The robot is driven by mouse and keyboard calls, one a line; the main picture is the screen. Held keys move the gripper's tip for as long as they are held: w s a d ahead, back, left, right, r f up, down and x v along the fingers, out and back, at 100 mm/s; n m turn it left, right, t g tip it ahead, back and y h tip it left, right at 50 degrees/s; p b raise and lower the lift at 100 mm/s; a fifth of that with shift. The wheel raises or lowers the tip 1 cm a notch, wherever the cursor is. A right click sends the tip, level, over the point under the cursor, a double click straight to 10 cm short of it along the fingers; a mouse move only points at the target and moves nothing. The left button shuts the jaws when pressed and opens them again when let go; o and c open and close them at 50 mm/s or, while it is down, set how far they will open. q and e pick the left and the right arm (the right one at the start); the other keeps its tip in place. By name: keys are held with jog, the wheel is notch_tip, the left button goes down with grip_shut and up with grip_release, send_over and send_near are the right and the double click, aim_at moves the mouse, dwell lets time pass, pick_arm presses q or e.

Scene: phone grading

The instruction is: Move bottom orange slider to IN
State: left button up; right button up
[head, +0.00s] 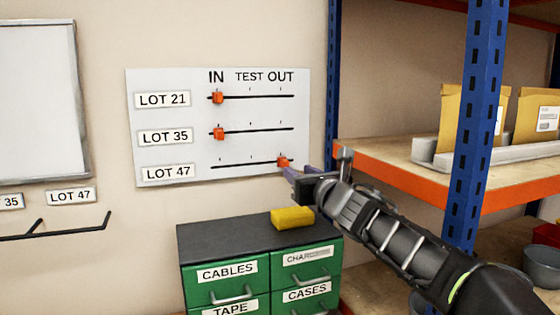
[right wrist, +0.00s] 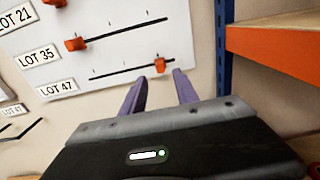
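The bottom orange slider (head: 283,162) sits near the OUT end of the LOT 47 track (head: 240,165) on the white wall board (head: 150,100). In the right wrist view the same slider (right wrist: 160,65) lies just beyond my fingertips, a little above the gap between them. My right gripper (head: 289,172) is close below and right of the slider in the head view. Its two purple fingers (right wrist: 158,88) are apart with nothing between them. The LOT 21 slider (head: 217,98) and the LOT 35 slider (head: 218,134) sit at the IN end. My left gripper is not in view.
A green drawer cabinet (head: 230,275) with a yellow block (head: 292,218) on its dark top stands below the board. A blue-and-orange shelf rack (head: 480,120) holding envelopes is at right. A whiteboard (head: 40,100) and a wall hook rail (head: 55,230) are at left.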

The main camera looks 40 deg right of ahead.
aim_at(287, 163)
jog(key=shift+w, duration=0.1)
jog(key=x, duration=0.7)
jog(key=shift+w+p, duration=0.15)
jog(key=shift+p, duration=0.2)
jog(key=shift+c, duration=0.4)
grip_shut()
dwell(1.0)
